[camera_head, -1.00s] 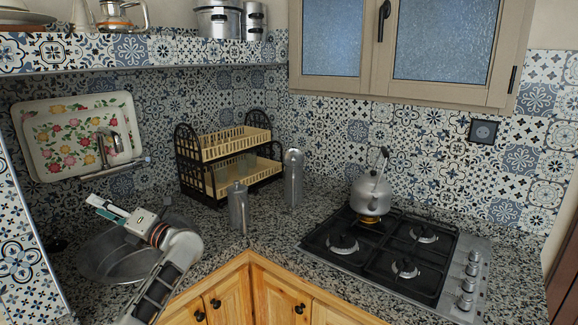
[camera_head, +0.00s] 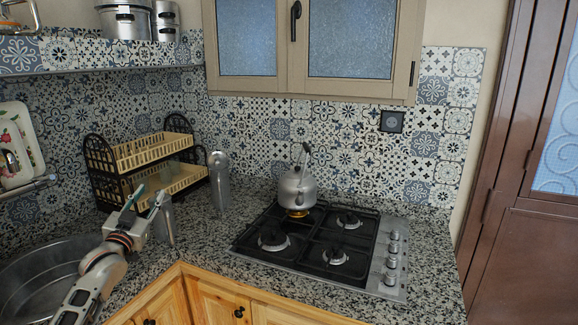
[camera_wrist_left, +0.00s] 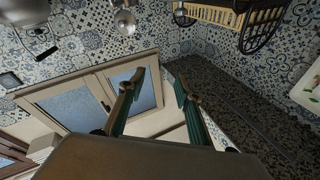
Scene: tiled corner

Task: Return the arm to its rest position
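My left arm comes in from the lower left of the head view, over the sink's edge. Its gripper (camera_head: 148,197) points upward, in front of a metal canister and the dish rack. In the left wrist view, the two green-backed fingers (camera_wrist_left: 160,78) stand apart with nothing between them, so the gripper is open and empty. That view looks upside down, with the window beyond the fingers. My right arm and gripper are not in view.
A dish rack (camera_head: 155,152) and metal canister (camera_head: 219,180) stand behind the gripper. A kettle (camera_head: 296,188) sits on the gas hob (camera_head: 262,261). The sink (camera_head: 30,285) lies left. A shelf edge (camera_head: 95,55) runs above. Counter between canister and hob is clear.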

